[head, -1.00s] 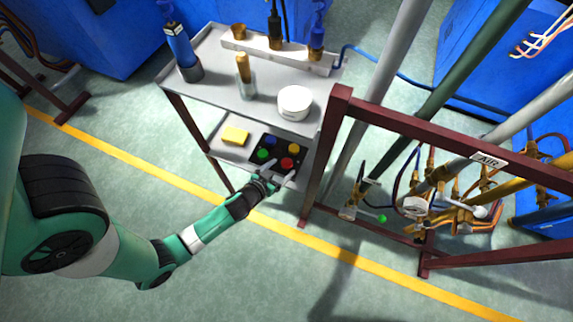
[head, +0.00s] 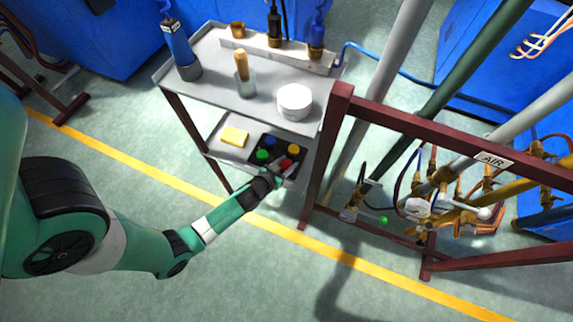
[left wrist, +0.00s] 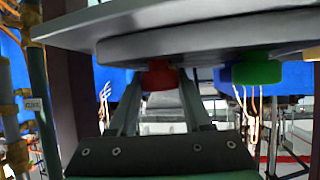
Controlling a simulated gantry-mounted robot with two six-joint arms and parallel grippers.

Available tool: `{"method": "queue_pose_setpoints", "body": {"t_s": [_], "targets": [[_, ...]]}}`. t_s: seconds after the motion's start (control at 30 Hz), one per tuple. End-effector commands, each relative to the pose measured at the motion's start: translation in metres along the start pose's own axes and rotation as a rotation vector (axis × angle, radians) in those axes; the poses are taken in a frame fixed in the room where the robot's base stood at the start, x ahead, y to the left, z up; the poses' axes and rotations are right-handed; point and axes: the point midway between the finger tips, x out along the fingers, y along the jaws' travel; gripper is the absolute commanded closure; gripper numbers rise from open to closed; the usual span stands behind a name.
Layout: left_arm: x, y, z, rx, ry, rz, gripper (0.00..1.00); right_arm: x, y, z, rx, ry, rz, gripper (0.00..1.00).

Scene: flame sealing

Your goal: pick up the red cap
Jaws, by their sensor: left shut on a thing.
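My left gripper (head: 289,163) is shut on the red cap, seemingly a little above the tray; the exact gap cannot be told. In the left wrist view the red cap (left wrist: 158,75) sits between the two fingertips (left wrist: 158,88), just against the dark tray edge in the picture. The green cap (head: 262,155) and blue cap (head: 268,146) stand in the tray. My right gripper is not in view.
A yellow sponge (head: 235,136) lies left of the tray. A dark red pipe frame (head: 325,150) stands close on the right.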

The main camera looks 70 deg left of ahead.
Motion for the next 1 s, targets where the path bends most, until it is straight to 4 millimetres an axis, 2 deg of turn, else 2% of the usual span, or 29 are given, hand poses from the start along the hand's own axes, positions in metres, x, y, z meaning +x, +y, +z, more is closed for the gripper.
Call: {"method": "queue_pose_setpoints", "body": {"t_s": [0.33, 0.57, 0.77, 1.0], "targets": [[-0.003, 0.000, -0.006, 0.000, 0.001, 0.000, 1.00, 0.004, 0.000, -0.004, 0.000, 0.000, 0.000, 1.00], [-0.021, 0.003, -0.035, 0.002, 0.002, 0.003, 1.00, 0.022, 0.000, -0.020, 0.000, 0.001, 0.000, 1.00], [-0.072, 0.041, -0.069, 0.007, 0.003, 0.011, 1.00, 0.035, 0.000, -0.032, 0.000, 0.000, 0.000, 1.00], [-0.113, 0.085, -0.072, 0.005, 0.003, 0.009, 1.00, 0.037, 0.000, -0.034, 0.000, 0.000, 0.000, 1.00]]}}
